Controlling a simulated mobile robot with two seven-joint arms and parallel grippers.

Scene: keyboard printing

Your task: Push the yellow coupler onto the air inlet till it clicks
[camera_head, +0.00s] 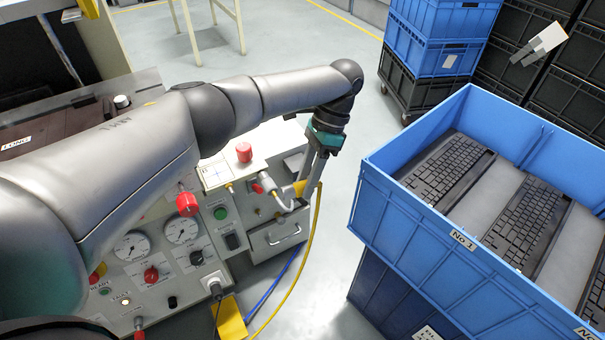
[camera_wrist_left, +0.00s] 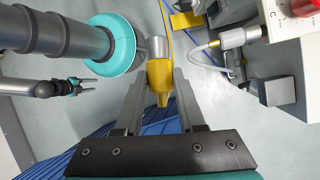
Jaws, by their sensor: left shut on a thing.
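My left gripper (camera_head: 304,198) is at the right side of the machine panel. In the left wrist view its fingers are shut on the yellow coupler (camera_wrist_left: 158,80), which has a silver metal end facing away from the palm. Part of the yellow coupler (camera_head: 300,187) shows beside the fingers in the head view. A silver fitting (camera_wrist_left: 235,38) with a pale bent hose sits to the right of the coupler, apart from it in that view. I cannot tell for sure whether it is the air inlet. My right gripper (camera_wrist_left: 84,87) is at the left of the wrist view, fingers apart and empty.
The panel (camera_head: 150,265) carries gauges and red knobs. A yellow hose (camera_head: 297,275) and a blue hose (camera_head: 275,290) hang beside it. A blue crate (camera_head: 430,250) with keyboards stands right. Stacked crates (camera_head: 440,60) stand behind. Open floor lies between.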

